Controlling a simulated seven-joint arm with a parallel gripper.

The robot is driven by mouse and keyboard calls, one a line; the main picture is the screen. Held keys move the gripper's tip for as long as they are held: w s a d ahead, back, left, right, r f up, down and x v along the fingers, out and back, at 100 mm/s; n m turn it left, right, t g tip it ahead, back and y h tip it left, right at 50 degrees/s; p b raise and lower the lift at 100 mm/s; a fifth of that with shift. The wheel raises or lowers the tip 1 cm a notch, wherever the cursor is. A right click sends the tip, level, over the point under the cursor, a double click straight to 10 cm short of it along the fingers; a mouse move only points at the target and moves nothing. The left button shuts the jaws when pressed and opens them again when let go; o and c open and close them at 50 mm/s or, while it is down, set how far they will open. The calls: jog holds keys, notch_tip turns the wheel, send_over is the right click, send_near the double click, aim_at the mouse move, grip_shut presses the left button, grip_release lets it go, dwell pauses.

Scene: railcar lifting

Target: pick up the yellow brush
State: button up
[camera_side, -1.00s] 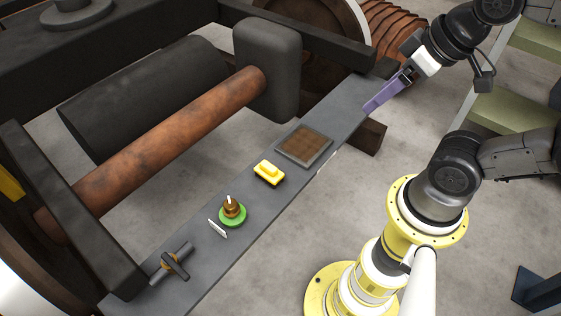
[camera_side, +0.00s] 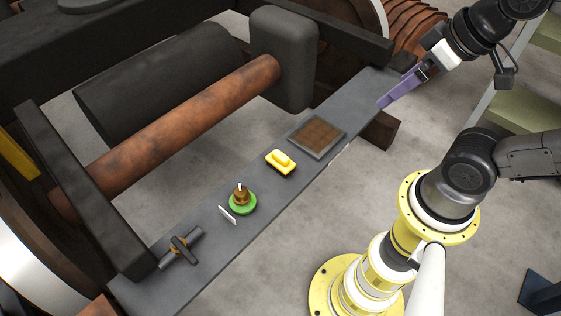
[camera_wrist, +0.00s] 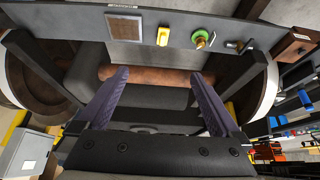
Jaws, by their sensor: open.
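The yellow brush (camera_side: 281,161) lies on the dark grey beam (camera_side: 205,220), between a brown square plate and a green disc. It also shows in the wrist view as a small yellow block (camera_wrist: 163,36) near the top. My gripper (camera_side: 381,104) is at the far right end of the beam in the side view, well apart from the brush. In the wrist view its two purple fingers (camera_wrist: 161,78) are spread wide with nothing between them.
On the beam are a framed brown plate (camera_side: 318,136), a green disc with a brass part (camera_side: 242,202), a small white card (camera_side: 227,215) and a valve-like fitting (camera_side: 180,247). A rusty axle (camera_side: 185,128) runs behind the beam.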

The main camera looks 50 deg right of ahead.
jog(key=w+r+m, duration=0.4)
jog(key=w+m, duration=0.4)
jog(key=m, duration=0.1)
jog(key=m+g, duration=0.6)
jog(key=m, duration=0.4)
send_over(280, 154)
notch_tip(280, 154, down, 36)
jog(key=shift+f, duration=2.85)
